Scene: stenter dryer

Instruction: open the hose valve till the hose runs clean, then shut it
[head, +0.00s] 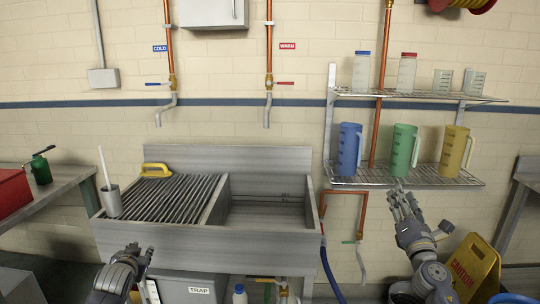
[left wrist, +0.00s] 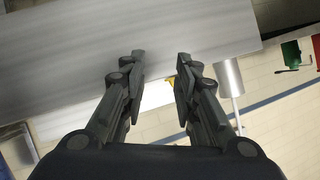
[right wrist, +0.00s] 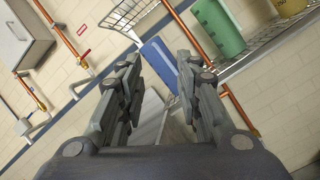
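A green-handled valve (head: 352,241) sits on the copper pipe right of the sink, with a grey spout (head: 361,262) below it. A blue hose (head: 330,272) hangs beside the sink's right side. A red hose reel (head: 462,4) is cut off at the top right. I cannot tell which valve feeds a hose, and no running water shows. My left gripper (head: 140,256) is open and empty in front of the sink; its parted fingers show in the left wrist view (left wrist: 160,75). My right gripper (head: 404,204) is open and empty below the shelf, right of the green-handled valve.
The sink (head: 205,240) has a slatted rack (head: 160,195) with a yellow-handled brush. COLD (head: 156,83) and WARM (head: 279,83) taps are on the wall. A wire shelf (head: 440,181) holds jugs. A yellow caution sign (head: 473,267) stands at right.

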